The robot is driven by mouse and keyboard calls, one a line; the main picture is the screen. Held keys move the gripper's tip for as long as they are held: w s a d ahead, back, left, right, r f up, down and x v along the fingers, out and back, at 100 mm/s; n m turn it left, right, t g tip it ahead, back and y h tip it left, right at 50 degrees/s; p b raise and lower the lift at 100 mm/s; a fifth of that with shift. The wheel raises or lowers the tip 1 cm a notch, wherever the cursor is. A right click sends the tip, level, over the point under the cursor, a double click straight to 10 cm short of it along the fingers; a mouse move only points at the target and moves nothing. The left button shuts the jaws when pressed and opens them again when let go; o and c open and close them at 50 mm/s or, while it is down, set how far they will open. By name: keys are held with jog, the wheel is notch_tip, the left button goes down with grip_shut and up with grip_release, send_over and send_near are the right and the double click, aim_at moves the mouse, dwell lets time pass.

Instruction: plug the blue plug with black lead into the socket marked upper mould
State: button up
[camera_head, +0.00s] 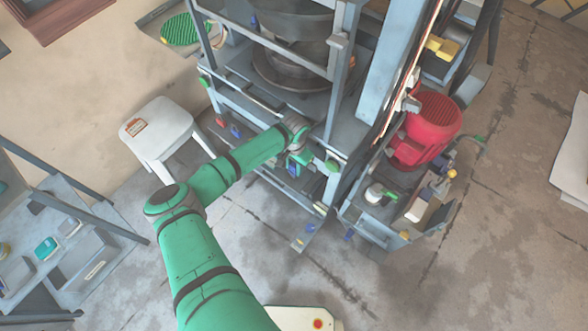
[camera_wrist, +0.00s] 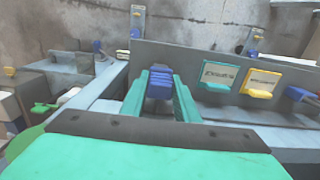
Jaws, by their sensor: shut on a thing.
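In the wrist view, my gripper (camera_wrist: 161,78) is shut on a blue plug (camera_wrist: 159,88), held between its two green fingers. No black lead can be made out on it. The plug's front end is close to a grey panel (camera_wrist: 180,57); I cannot tell whether it touches or is in a socket. The panel carries a white label plate (camera_wrist: 219,73) and a yellow-framed one (camera_wrist: 262,81) right of the plug, both too blurred to read. In the head view, my gripper (camera_head: 298,162) is at the front of the press frame, low down.
Another blue piece (camera_wrist: 298,95) sits at the panel's right. The press (camera_head: 290,70) stands ahead, with a red motor (camera_head: 432,124) to its right. A white stool (camera_head: 158,124) stands left of it. Shelving (camera_head: 62,250) is at the far left. Floor between is clear.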

jog(key=shift+r, duration=0.15)
dwell(0.4)
jog(key=shift+r, duration=3.05)
jog(key=shift+w, duration=0.1)
